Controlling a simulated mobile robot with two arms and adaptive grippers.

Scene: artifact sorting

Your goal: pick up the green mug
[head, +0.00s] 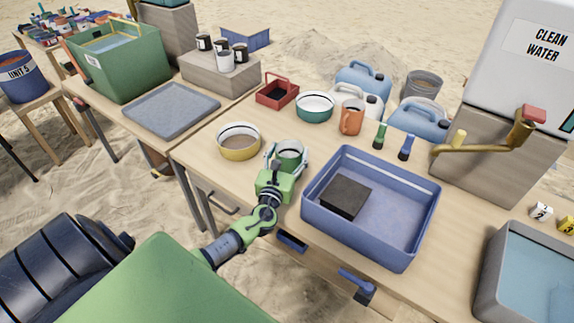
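The green mug (290,149) is near the front of the wooden table, between the yellow bowl and the blue bin. My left gripper (287,160) reaches it from the front, with one finger on each side of the mug. Whether the fingers touch the mug is too small to tell. The gripper's green body hides the lower part of the mug, so I cannot tell if it rests on the table. My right gripper is not in view.
A yellow bowl (239,138) is left of the mug, and a blue bin (420,222) holding a dark block (345,196) is close on the right. Behind are a teal bowl (314,107), an orange mug (351,117) and a red tray (277,95).

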